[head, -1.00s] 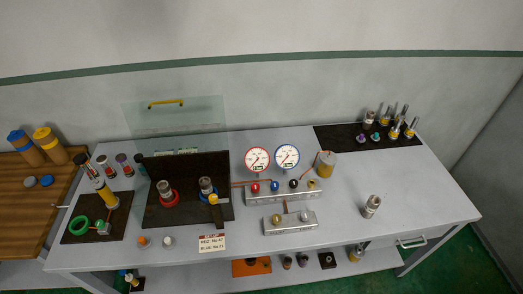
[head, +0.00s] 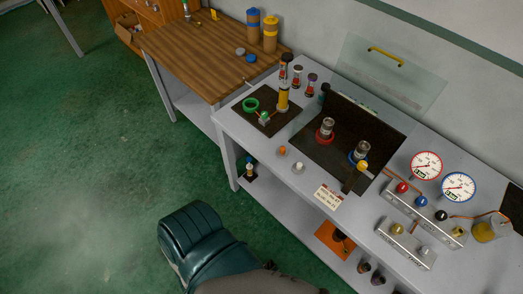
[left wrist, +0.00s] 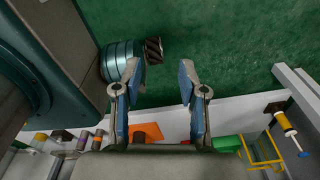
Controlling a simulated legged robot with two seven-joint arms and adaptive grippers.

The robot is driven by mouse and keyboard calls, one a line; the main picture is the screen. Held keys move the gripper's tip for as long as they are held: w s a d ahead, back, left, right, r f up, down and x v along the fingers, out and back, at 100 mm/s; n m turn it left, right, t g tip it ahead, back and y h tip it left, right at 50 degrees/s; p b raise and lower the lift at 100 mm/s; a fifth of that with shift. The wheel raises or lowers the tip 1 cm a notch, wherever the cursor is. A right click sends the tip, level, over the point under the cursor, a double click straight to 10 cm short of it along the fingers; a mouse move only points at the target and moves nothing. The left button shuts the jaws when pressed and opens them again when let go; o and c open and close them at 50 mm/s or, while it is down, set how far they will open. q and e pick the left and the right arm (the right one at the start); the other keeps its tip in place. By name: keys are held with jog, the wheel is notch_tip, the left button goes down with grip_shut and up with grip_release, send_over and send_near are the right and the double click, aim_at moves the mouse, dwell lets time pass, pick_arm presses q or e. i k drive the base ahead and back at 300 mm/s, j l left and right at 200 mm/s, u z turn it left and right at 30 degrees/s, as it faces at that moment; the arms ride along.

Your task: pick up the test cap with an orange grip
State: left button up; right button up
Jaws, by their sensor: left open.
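The test cap with an orange grip (head: 282,150) appears as a small orange-topped piece near the front edge of the grey workbench (head: 238,127) in the head view. A similar cap with a pale grip (head: 298,167) stands to its right. My left gripper (left wrist: 161,65) is open and empty in the left wrist view, over the green floor beside the bench. I cannot make out the orange-grip cap in that view. I cannot make out my left gripper's fingers in the head view. My right gripper is not in view.
A black mat (head: 345,115) holds two vises behind the caps. A sign (head: 327,197) stands to their right. A smaller dark mat (head: 262,122) with a green ring lies left. An orange plate (head: 335,238) is on the lower shelf. The floor (head: 100,150) at left is clear.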

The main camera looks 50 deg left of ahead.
aim_at(282, 152)
jog(key=u, duration=1.35)
